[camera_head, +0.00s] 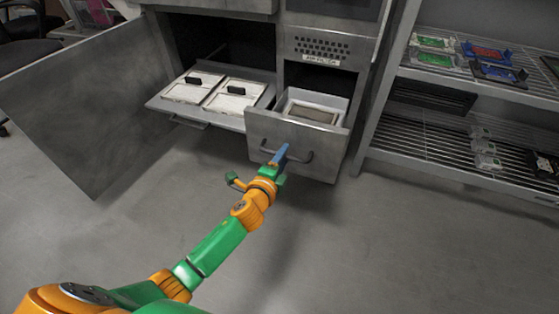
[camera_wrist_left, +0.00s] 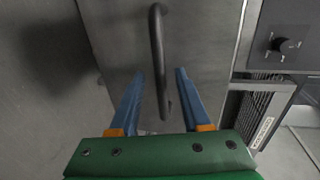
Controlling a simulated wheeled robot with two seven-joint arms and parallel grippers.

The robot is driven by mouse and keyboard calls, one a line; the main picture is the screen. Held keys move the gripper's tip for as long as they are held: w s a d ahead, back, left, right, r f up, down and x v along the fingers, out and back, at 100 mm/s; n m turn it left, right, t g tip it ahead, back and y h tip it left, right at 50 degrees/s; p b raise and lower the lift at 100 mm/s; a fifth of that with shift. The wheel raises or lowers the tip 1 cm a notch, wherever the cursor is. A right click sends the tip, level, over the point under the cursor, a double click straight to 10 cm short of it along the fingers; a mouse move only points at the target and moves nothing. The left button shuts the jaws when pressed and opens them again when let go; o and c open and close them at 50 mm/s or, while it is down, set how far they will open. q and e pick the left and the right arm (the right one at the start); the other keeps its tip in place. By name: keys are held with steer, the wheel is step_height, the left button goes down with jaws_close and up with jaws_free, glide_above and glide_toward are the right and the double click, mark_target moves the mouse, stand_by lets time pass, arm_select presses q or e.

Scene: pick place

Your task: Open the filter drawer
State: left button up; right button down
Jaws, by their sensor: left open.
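The filter drawer (camera_head: 328,148) is a grey metal drawer at the lower right of the cabinet. It stands pulled out, with a brownish-grey filter block (camera_head: 311,113) lying in its pale inner box. Its dark bar handle (camera_head: 304,160) is on the front face. My left gripper (camera_head: 281,153) is at the handle. In the left wrist view the handle (camera_wrist_left: 158,50) runs between the blue fingers of the gripper (camera_wrist_left: 160,72), which are apart with gaps on both sides. The fingers hide part of the handle in the head view. My right gripper is not in view.
A large cabinet door (camera_head: 90,115) stands open on the left. A pulled-out tray (camera_head: 196,118) with two white-topped boxes is left of the drawer. A wire shelf rack (camera_head: 440,130) with circuit-board-like parts stands at the right. The floor (camera_head: 370,250) in front is clear.

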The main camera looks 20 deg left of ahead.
arm_select(q)
steer(key=p+v, duration=0.2)
steer(key=v, duration=0.4)
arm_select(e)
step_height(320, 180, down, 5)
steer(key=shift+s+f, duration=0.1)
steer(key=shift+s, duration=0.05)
